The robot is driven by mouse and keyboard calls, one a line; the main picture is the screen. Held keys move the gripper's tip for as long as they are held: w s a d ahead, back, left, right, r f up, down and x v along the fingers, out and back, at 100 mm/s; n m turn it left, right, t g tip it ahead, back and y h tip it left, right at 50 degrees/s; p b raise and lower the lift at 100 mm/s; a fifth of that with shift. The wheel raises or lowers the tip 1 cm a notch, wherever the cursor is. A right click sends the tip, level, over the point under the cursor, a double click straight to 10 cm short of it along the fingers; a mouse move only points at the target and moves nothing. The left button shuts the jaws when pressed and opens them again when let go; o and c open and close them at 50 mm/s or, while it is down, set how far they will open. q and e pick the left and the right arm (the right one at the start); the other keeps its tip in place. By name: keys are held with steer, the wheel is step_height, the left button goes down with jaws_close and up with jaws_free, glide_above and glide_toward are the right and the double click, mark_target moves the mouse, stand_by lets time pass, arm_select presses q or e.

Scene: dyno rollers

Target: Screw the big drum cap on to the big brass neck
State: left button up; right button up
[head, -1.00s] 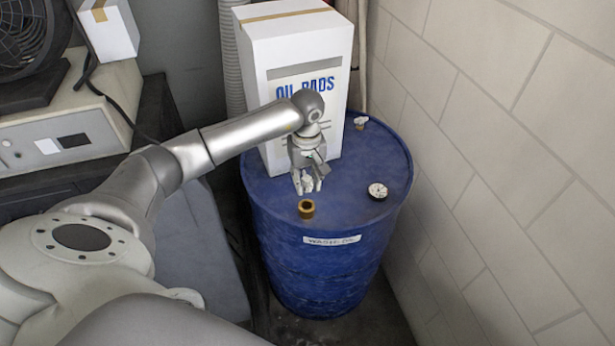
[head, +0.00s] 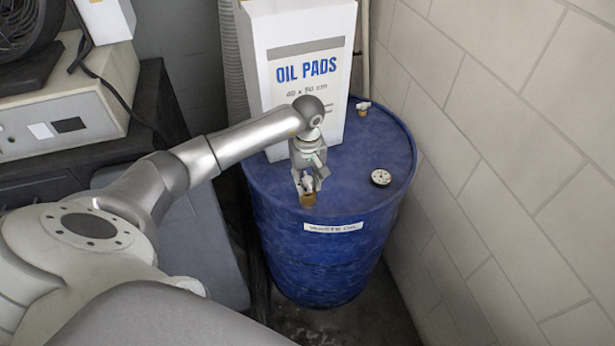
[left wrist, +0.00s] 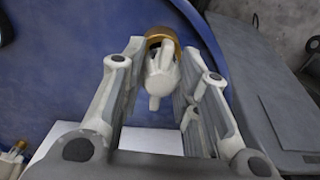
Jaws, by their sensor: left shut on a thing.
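The big brass neck (head: 308,200) stands up near the front edge of the blue drum's top. My left gripper (head: 308,186) is just above it, pointing down, shut on the white drum cap (left wrist: 160,76), which has a raised grip. In the left wrist view the cap sits between the two fingers (left wrist: 163,82), and the neck's brass rim (left wrist: 165,38) shows right behind it. The cap is at the neck's mouth; whether it touches or is seated I cannot tell. My right gripper is out of view.
The blue drum (head: 330,245) carries a white oil pads box (head: 295,75) at the back left. A round white disc with dark marks (head: 380,177) lies on its right. A small brass fitting with a white top (head: 363,108) is at the back. A block wall (head: 500,150) stands close on the right.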

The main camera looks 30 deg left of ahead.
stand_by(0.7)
arm_select(q)
steer(key=shift+b, duration=0.3)
stand_by(0.3)
steer(key=shift+f+b, duration=0.2)
steer(key=shift+b, duration=0.25)
stand_by(0.4)
steer(key=shift+f+b, duration=0.15)
steer(key=shift+b, duration=0.3)
steer(key=shift+f, duration=0.1)
stand_by(0.4)
steer(key=shift+f+b, duration=0.15)
steer(key=shift+b, duration=0.3)
